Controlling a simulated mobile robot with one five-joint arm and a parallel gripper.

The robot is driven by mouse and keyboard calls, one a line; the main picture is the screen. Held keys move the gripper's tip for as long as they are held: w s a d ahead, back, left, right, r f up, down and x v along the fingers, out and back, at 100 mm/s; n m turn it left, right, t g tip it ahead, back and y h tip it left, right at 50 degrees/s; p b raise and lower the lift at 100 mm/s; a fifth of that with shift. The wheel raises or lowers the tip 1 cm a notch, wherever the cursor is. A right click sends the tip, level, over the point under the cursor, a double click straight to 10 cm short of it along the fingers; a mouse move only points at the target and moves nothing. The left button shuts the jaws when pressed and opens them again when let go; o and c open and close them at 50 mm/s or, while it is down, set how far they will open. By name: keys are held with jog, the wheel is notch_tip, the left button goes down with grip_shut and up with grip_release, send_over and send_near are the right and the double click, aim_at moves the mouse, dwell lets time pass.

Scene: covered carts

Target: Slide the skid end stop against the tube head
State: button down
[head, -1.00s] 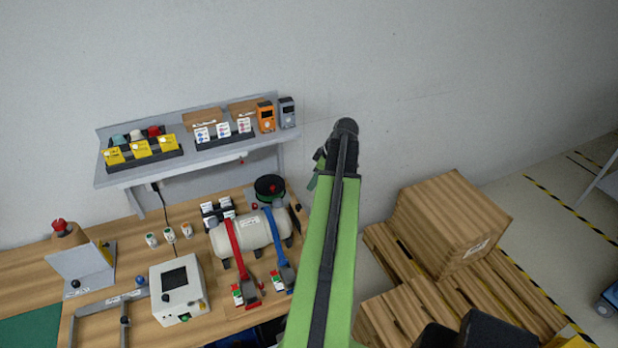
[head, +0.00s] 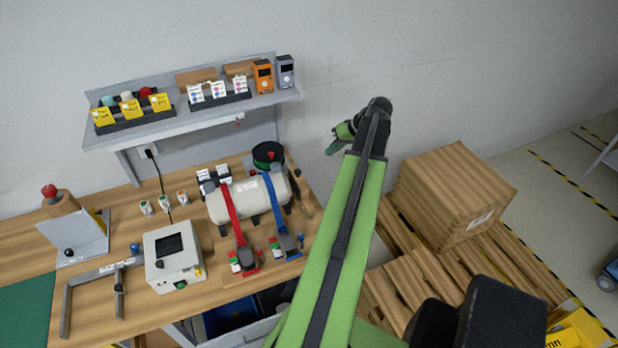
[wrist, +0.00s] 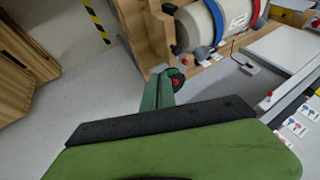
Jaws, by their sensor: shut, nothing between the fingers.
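The tube (head: 255,197) is a white cylinder lying on a wooden skid at the bench's right end, under a red strap (head: 229,215) and a blue strap (head: 275,208). Its head end also shows in the wrist view (wrist: 196,28). A dark upright piece (head: 304,205) stands beside the tube's right end; it may be the end stop, but I cannot tell for sure. My gripper (head: 340,138) is shut and empty, in the air right of the bench and above its height. In the wrist view my green fingers (wrist: 157,92) partly cover a red and dark knob (wrist: 177,79).
A shelf (head: 190,120) with card holders and two meters runs above the bench's back. A white control box (head: 174,257) and a grey frame stand left of the tube. A large wooden crate (head: 452,195) on pallets stands to the right.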

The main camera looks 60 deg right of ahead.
jog(key=w+a+b+x, duration=0.1)
jog(key=a+b+x, duration=0.1)
jog(key=b+x, duration=0.6)
jog(key=x, duration=0.3)
jog(key=shift+w+f+b, duration=0.2)
jog(key=shift+w+b, duration=0.1)
jog(key=shift+w, duration=0.05)
jog(key=shift+s+a, duration=0.1)
jog(key=shift+a, duration=0.05)
